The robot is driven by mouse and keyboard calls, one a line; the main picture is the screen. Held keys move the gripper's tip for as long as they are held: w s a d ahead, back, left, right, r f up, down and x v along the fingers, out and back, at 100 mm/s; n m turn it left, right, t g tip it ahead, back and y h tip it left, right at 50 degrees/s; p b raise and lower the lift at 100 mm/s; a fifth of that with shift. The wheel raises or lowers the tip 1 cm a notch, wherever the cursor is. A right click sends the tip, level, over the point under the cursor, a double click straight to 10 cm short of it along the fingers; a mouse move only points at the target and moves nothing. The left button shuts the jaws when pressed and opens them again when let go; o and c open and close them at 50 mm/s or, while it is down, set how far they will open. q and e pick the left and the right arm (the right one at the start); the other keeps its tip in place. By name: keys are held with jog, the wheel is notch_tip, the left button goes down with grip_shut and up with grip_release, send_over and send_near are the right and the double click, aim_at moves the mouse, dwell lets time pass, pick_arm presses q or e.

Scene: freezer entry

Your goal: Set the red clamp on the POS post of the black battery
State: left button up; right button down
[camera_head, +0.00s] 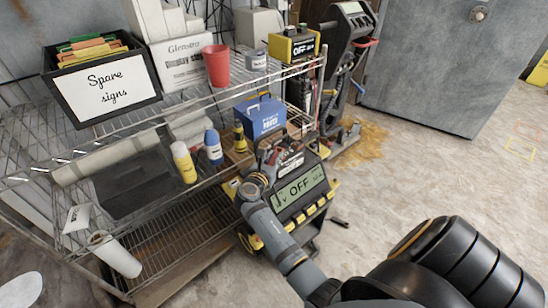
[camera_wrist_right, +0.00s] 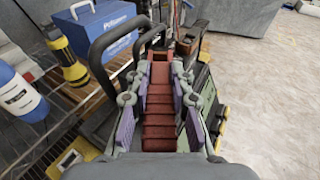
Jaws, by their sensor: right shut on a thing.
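My right gripper (camera_head: 268,166) reaches up from the lower right in the head view to the top of a charger-like unit (camera_head: 328,178). In the right wrist view, the right gripper (camera_wrist_right: 160,92) is shut on the red clamp (camera_wrist_right: 160,125), its ribbed red body between the two fingers. In the head view the clamp is mostly hidden by the gripper. A dark block with a pale label (camera_head: 291,163), perhaps the black battery, is just beyond the gripper. The POS post cannot be made out, nor whether the clamp touches it. My left gripper is not in view.
The unit has an OFF display and yellow buttons. A wire shelf rack (camera_head: 150,108) stands left, holding a blue toolbox (camera_head: 262,117), a yellow bottle (camera_head: 183,162) and a blue-white bottle (camera_head: 213,147). Black handle bars (camera_wrist_right: 103,48) rise near the gripper. The floor (camera_head: 440,165) at right is mostly open.

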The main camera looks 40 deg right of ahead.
aim_at(274, 158)
jog(key=shift+f+b, duration=0.35)
jog(key=shift+f, duration=0.65)
jog(key=c, duration=1.1)
grip_release()
notch_tip(274, 158, up, 10)
